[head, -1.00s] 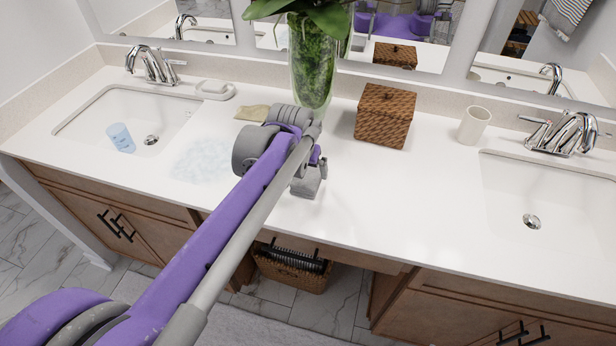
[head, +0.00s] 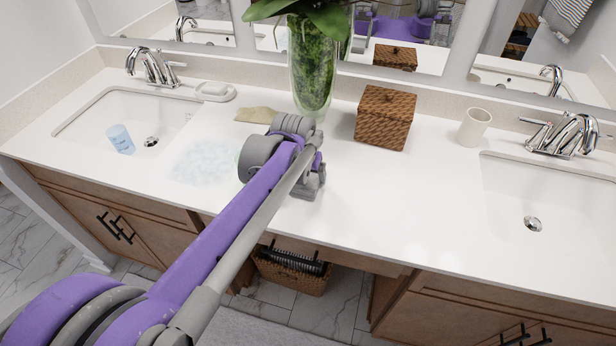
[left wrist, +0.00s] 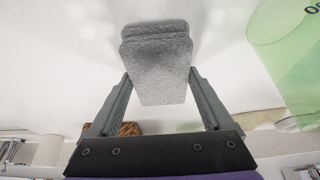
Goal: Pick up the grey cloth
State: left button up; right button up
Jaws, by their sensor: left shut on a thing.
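The grey cloth (left wrist: 158,62) shows in the left wrist view as a thick folded bundle with a fuzzy surface. My left gripper (left wrist: 162,88) is shut on it, one finger on each side, and the cloth reaches out past the fingertips. In the head view my left gripper (head: 308,188) is over the middle of the white counter, in front of the glass vase. There my own wrist hides most of the cloth, and I cannot tell how far it is above the counter. My right gripper is not in view.
A tall vase (head: 312,75) and a woven box (head: 385,117) stand behind my gripper. A tan cloth-like piece (head: 256,115) lies left of the vase. A translucent green container (left wrist: 290,45) is close by in the wrist view.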

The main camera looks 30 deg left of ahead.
aim_at(307, 176)
pick_arm(q)
jog(key=shift+r, duration=0.1)
notch_tip(307, 176, up, 10)
jog(key=p, duration=0.1)
dwell(0.3)
jog(key=o, duration=0.7)
jog(key=c, duration=0.5)
jog(key=shift+c, duration=0.2)
